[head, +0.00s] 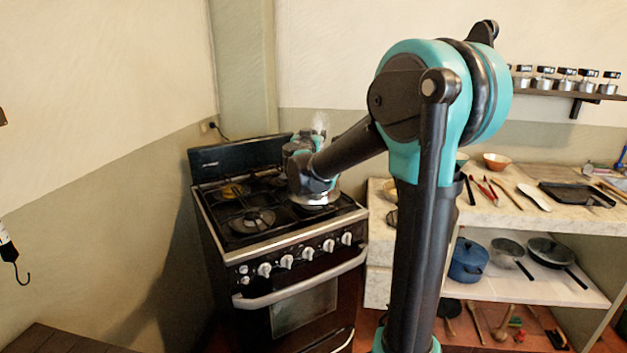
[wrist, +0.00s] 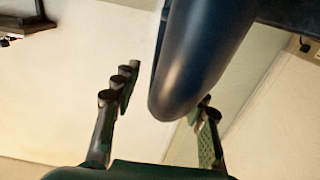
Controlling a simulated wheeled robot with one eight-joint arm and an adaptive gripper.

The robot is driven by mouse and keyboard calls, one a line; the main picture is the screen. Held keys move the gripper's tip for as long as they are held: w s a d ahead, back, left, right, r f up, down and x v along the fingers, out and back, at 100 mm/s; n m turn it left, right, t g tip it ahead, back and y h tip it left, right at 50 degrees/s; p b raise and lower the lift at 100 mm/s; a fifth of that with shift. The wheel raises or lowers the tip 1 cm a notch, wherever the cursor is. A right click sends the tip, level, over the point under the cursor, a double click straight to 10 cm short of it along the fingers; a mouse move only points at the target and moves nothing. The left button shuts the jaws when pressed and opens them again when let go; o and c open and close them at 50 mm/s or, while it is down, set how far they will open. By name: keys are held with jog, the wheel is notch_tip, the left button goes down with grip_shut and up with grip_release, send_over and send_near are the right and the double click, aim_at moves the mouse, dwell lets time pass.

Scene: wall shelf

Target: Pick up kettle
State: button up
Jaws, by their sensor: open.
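A shiny silver rounded base, which looks like the kettle (head: 316,198), sits on the right side of the stove top in the head view. My arm and gripper (head: 306,170) cover most of it from above. In the wrist view a large dark, smooth, rounded part (wrist: 205,60) reaches down between my two fingers; it looks like the kettle's handle, very close to the camera. My gripper (wrist: 163,95) is open, with one finger left of this part and the other at its right, partly behind it. Whether either finger touches it I cannot tell.
The black stove (head: 275,240) has a raised back panel (head: 240,158) and stands near the wall corner. A stone counter (head: 480,210) at the right holds bowls, utensils and a black tray (head: 577,194). Pots stand on the shelf below. A wall shelf (head: 570,93) holds small jars.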

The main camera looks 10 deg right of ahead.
jog(key=shift+w, duration=0.25)
grip_shut()
dwell(0.3)
